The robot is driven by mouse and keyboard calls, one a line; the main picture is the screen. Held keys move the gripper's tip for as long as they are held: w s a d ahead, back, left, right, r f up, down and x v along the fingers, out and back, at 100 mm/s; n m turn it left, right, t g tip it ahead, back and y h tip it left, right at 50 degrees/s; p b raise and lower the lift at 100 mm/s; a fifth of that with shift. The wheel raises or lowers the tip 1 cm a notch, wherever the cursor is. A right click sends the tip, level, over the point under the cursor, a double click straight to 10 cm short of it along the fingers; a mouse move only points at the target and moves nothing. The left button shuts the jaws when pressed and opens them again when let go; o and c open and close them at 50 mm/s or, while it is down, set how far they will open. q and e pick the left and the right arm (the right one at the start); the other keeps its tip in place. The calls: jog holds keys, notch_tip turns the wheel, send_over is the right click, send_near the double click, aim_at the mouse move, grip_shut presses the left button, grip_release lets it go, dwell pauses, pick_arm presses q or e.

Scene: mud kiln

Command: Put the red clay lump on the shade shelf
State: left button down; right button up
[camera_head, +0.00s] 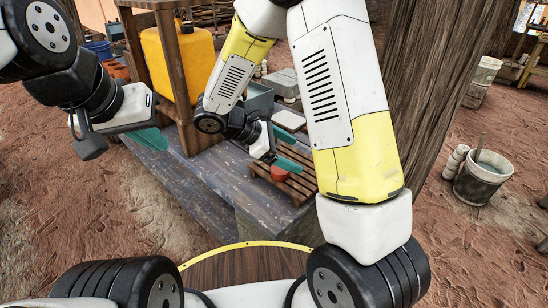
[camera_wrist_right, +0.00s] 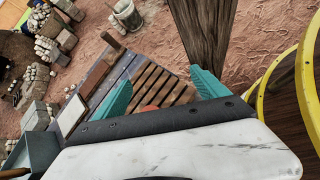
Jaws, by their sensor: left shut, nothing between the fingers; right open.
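The red clay lump (camera_head: 278,174) sits on a slatted wooden rack (camera_head: 299,188) on the dark table. In the right wrist view the lump (camera_wrist_right: 150,108) shows only as a small red patch above the gripper's dark edge; the rest is hidden. My right gripper (camera_head: 291,152) is open at the lump, its teal fingers spread over the slats in the wrist view (camera_wrist_right: 162,88). I cannot tell whether they touch the lump. My left gripper (camera_head: 150,140) is shut and empty, left of the wooden post. I cannot tell which surface is the shade shelf; a wooden post frame (camera_head: 172,85) stands at the table's left.
A yellow jerrycan (camera_head: 180,62) stands by the wooden frame. A grey tray (camera_head: 258,97) and a pale slab (camera_head: 289,120) lie behind the rack. A thick wooden trunk (camera_head: 440,90) rises at right. A bucket (camera_head: 482,180) stands on the earth floor.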

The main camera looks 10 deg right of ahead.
aim_at(281, 170)
jog(key=w+a+f+n+t+h, duration=0.2)
jog(key=w+a+f+n+t, duration=0.4)
jog(key=f, duration=0.4)
jog(key=shift+n+g, duration=0.5)
jog(key=shift+g, duration=0.2)
jog(key=x, duration=0.6)
jog(key=shift+s+f, duration=0.1)
jog(key=shift+f, duration=0.2)
grip_shut()
